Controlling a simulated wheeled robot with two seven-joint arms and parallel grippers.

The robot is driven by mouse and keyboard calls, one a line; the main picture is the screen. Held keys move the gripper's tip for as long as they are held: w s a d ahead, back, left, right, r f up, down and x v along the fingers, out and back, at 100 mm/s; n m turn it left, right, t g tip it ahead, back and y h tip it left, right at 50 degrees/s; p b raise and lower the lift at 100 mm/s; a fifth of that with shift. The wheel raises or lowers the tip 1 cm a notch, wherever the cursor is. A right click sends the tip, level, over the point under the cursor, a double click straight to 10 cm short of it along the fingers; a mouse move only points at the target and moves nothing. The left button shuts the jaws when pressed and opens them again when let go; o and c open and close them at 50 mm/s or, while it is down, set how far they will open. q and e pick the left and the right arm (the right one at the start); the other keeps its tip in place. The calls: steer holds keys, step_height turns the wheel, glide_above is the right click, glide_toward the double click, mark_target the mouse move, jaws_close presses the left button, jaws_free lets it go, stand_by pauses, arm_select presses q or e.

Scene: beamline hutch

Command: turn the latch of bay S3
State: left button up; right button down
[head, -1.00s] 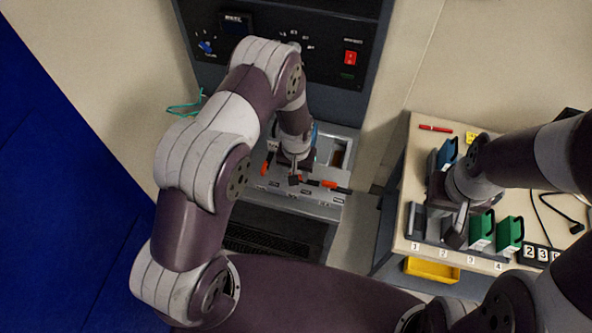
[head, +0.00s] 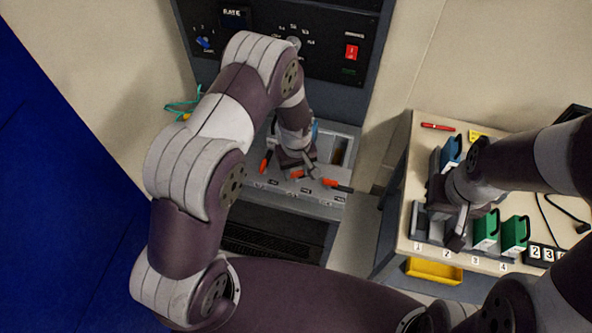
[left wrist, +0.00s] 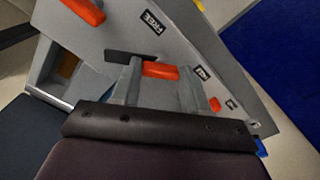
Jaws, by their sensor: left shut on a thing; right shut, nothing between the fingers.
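The grey bay unit (head: 334,211) has several orange latch handles in a row. My left gripper (head: 312,172) is low over its middle. In the left wrist view my left gripper's fingers (left wrist: 162,88) stand on either side of the middle orange latch handle (left wrist: 160,70) and are shut on it. The right latch handle (head: 331,184) and the left latch handle (head: 265,163) are free. I cannot tell from the labels which bay is S3. My right gripper (head: 456,240) is shut and empty, low over the side table's rack.
The control panel (head: 330,45) with a red switch (head: 351,52) rises behind the bay unit. The side table (head: 408,180) at right carries green blocks (head: 514,236), a blue block (head: 450,153) and a red pen (head: 437,127). A yellow bin (head: 433,271) sits below its front edge.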

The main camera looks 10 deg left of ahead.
mark_target(296, 172)
arm_select(q)
steer(key=n+b, duration=0.1)
steer(key=n, duration=0.4)
steer(key=shift+n+b, duration=0.3)
steer(key=n+b, duration=0.1)
steer(key=n, duration=0.3)
steer(key=shift+n, duration=0.7)
steer(key=o, duration=1.1)
steer(key=shift+c, duration=0.2)
step_height(296, 172, up, 13)
steer(key=b, duration=0.3)
steer(key=shift+f, duration=0.15)
